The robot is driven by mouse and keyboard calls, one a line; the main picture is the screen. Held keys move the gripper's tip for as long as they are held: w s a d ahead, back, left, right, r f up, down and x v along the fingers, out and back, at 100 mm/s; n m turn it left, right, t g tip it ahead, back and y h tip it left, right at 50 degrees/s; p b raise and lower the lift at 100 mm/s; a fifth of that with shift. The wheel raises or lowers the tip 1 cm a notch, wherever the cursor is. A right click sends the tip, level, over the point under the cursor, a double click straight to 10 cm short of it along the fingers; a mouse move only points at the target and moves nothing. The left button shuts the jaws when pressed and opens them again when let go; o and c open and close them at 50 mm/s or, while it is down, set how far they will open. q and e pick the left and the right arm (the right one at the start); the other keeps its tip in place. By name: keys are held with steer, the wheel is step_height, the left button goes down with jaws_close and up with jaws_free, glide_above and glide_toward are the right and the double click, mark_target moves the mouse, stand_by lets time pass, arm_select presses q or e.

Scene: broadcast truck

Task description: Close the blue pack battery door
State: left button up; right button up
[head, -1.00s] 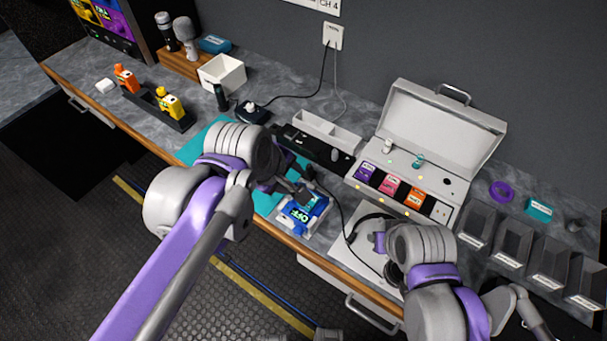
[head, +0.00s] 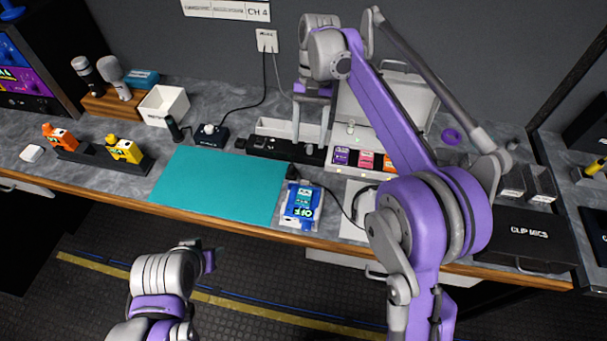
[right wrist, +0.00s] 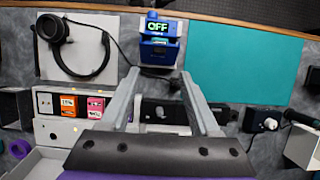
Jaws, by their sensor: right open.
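The blue pack (head: 302,205) lies on a light pad near the counter's front edge, just right of the teal mat. In the right wrist view the blue pack (right wrist: 158,42) shows a green "OFF" display. I cannot tell which part is its battery door or how far it stands open. My right gripper (head: 311,125) is open and empty, behind the pack toward the wall; its spread fingers (right wrist: 158,82) show in the right wrist view, apart from the pack. My left gripper (head: 210,260) is in front of the counter, over the floor; its fingers are not clear.
The teal mat (head: 220,185) is bare. An open grey case (head: 385,105) with coloured packs stands at the back, partly behind my right arm. A headset (right wrist: 75,50) lies on a white sheet beside the pack. A black case (head: 525,238) sits at the right.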

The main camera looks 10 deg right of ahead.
mark_target(305, 186)
steer(key=x, duration=1)
steer(key=shift+f+b, duration=0.4)
steer(key=shift+c, duration=0.3)
jaws_close()
